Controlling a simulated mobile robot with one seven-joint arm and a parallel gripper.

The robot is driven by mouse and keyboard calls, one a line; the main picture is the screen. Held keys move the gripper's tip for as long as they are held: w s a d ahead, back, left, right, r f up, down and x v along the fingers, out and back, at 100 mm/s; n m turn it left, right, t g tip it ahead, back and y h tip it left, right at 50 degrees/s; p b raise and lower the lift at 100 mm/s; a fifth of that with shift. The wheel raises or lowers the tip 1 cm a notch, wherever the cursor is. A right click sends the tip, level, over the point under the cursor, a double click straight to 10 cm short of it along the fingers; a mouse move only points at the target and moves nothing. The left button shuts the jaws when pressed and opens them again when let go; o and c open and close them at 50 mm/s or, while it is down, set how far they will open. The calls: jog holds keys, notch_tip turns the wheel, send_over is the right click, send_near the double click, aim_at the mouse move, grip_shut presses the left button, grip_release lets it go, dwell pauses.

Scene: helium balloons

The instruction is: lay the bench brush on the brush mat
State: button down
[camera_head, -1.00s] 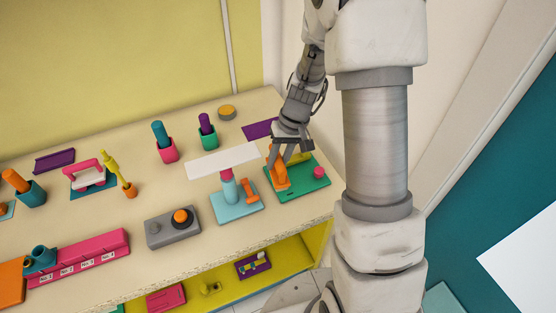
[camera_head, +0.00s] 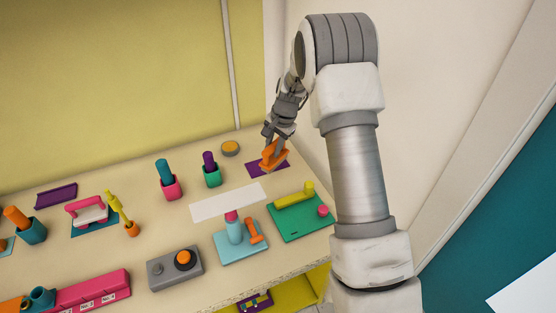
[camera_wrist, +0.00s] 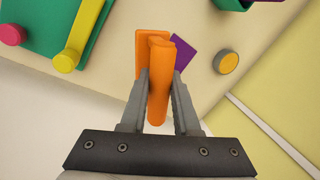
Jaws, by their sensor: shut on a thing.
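The orange bench brush (camera_head: 273,155) is held in my gripper (camera_head: 273,137) at the back right of the bench. The brush mat, a flat purple rectangle (camera_head: 256,170), lies under and around it in the head view. In the wrist view the brush (camera_wrist: 157,85) stands between the two fingers of my gripper (camera_wrist: 159,100), which are shut on it. A purple corner of the mat (camera_wrist: 183,50) shows beside the brush; the brush hides the rest. Whether the brush touches the mat, I cannot tell.
A green tray (camera_head: 292,226) with a yellow roller and a pink knob lies in front of the mat. A white sheet (camera_head: 228,202) lies to the left. A round orange-topped disc (camera_head: 230,148) sits behind left, near a green cup (camera_head: 212,178). The wall is close behind.

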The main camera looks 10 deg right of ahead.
jog(key=w+a+r+m+h, duration=0.1)
jog(key=w+m, duration=0.5)
jog(key=w, duration=0.2)
jog(key=shift+w+r+t+p, duration=0.2)
jog(key=shift+w+t+p, duration=0.2)
jog(key=shift+p, duration=0.05)
jog(key=shift+f, duration=0.1)
jog(key=shift+f+b, duration=3.1)
jog(key=shift+f, duration=1.1)
jog(key=shift+f+b, duration=0.25)
jog(key=shift+b, duration=0.05)
jog(key=shift+f+b, duration=0.3)
jog(key=shift+f, duration=0.05)
jog(key=c, duration=0.6)
grip_release()
jog(key=shift+o, duration=0.4)
jog(key=o, duration=0.5)
